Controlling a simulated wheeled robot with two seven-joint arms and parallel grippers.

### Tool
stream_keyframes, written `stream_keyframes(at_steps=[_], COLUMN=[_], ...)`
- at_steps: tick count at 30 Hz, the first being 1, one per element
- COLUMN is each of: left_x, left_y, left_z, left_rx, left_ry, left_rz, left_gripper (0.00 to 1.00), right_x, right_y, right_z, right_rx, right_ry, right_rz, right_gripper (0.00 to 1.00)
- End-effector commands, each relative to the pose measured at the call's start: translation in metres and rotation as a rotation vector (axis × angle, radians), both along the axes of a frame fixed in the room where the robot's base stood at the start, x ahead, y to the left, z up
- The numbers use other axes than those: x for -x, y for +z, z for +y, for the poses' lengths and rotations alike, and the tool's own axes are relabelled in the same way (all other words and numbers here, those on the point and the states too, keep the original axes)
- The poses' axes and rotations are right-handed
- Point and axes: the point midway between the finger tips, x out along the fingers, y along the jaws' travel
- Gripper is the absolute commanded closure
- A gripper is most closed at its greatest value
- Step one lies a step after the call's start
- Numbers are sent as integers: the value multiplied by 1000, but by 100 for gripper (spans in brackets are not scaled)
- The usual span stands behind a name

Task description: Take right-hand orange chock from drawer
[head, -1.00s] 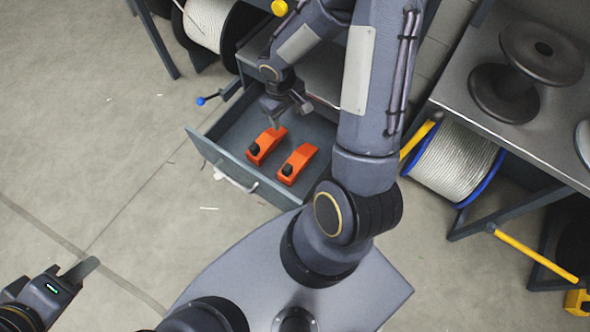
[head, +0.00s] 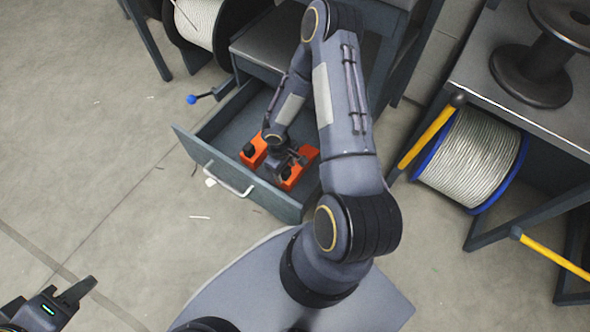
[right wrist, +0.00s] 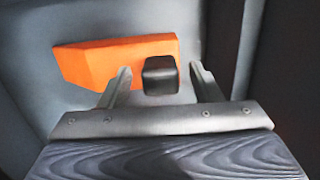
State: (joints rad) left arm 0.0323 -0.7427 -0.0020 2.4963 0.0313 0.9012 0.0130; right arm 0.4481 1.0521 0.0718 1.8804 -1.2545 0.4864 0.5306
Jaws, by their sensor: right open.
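Two orange chocks with black knobs lie in the open drawer (head: 222,172). The left-hand chock (head: 252,152) is partly covered by my right arm. The right-hand chock (head: 303,160) is partly hidden under my right gripper (head: 285,165), which is down inside the drawer. In the right wrist view one orange chock (right wrist: 112,60) lies on the drawer floor, and its black knob (right wrist: 160,75) is between the two spread fingers of the open, empty gripper (right wrist: 163,82). My left gripper (head: 78,291) is at the lower left, over the floor, with its jaw opening unclear.
A blue-tipped lever (head: 192,99) sticks out left of the drawer. A cable reel with a blue rim (head: 470,155) and a yellow bar (head: 432,135) stand at the right. A dark spool (head: 535,65) is on the bench.

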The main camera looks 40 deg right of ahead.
Motion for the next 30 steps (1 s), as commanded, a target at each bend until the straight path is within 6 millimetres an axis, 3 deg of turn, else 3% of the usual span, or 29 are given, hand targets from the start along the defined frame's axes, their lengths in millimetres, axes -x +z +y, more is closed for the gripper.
stream_keyframes(at_steps=[3, 10, 24, 30], left_x=[0, 0, 0, 0], left_y=[-6, -5, -5, -5], left_z=[0, 0, 0, 0], left_rx=[0, 0, 0, 0], left_ry=[0, 0, 0, 0], left_rz=[0, 0, 0, 0], left_gripper=[64, 64, 64, 64], right_x=[1, 1, 1, 1], right_y=[-11, -10, -10, -10], right_z=[0, 0, 0, 0], right_rx=[-1, 0, 0, 1], right_ry=[0, 0, 0, 0], right_rz=[0, -1, -1, -1], right_gripper=[42, 42, 100, 100])
